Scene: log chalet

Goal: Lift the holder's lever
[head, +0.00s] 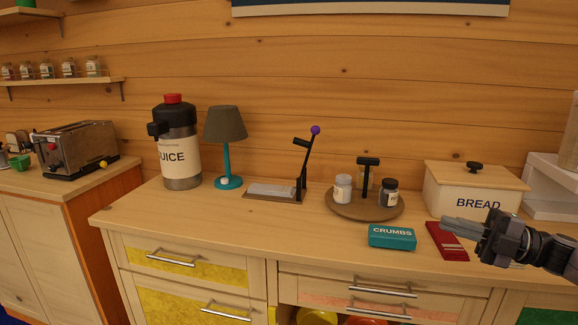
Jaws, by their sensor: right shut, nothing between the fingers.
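The holder (271,190) stands on the counter near the wall, a low flat base with a pale top and a dark upright at its right end. Its lever (310,150) is a dark arm tipped with a purple ball; it rises and leans slightly right. A short black piece sticks out to the left from it. My right gripper (446,222) comes in from the right edge, above the counter's front right, well apart from the lever. Its fingers are together and empty, pointing left. My left gripper is not in view.
A teal crumbs box (392,237), a red item (447,240) and a bread box (455,190) lie further right. A lamp (226,140) and juice dispenser (180,150) stand left.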

